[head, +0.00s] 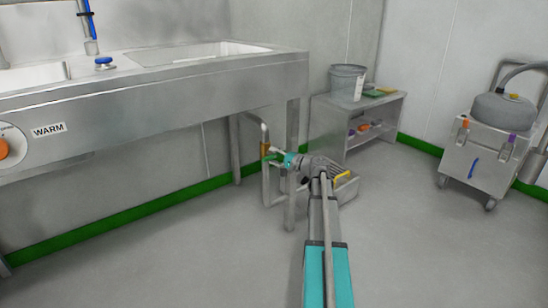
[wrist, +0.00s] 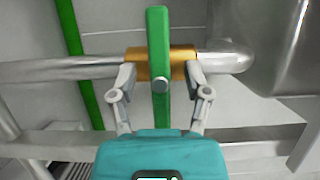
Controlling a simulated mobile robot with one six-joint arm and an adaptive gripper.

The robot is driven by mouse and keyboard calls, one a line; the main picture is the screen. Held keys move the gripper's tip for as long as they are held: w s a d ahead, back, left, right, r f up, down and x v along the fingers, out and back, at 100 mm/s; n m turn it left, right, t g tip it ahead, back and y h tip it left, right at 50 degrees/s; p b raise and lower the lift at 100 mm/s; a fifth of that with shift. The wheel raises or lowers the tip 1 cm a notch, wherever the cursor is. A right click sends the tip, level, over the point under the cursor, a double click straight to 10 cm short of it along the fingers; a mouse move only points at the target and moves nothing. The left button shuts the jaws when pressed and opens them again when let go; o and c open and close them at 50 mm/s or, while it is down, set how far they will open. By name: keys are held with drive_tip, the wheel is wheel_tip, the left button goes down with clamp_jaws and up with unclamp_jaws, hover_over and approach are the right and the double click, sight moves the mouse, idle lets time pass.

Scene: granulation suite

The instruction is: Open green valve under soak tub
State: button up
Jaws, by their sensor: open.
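The green valve handle (wrist: 158,30) is a flat bar fixed by a round bolt to a brass valve body (wrist: 183,62) on a steel pipe (wrist: 60,70). The bar lies across the pipe, at about right angles to it. In the head view the green handle (head: 268,157) shows small beside the pipe under the right end of the steel tub unit (head: 190,80). My gripper (wrist: 161,75) is open, with one finger on each side of the handle and both tips close to the brass body. Whether either finger touches is not clear.
A steel leg (head: 292,125) stands close to my gripper. A low grey bin (head: 340,190) with a yellow handle sits on the floor beside my arm. A shelf bench (head: 345,120) with a bucket (head: 347,80) stands behind. A wheeled cart (head: 485,150) is at right. Front floor is clear.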

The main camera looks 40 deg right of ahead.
drive_tip(key=shift+c, duration=0.2)
clamp_jaws()
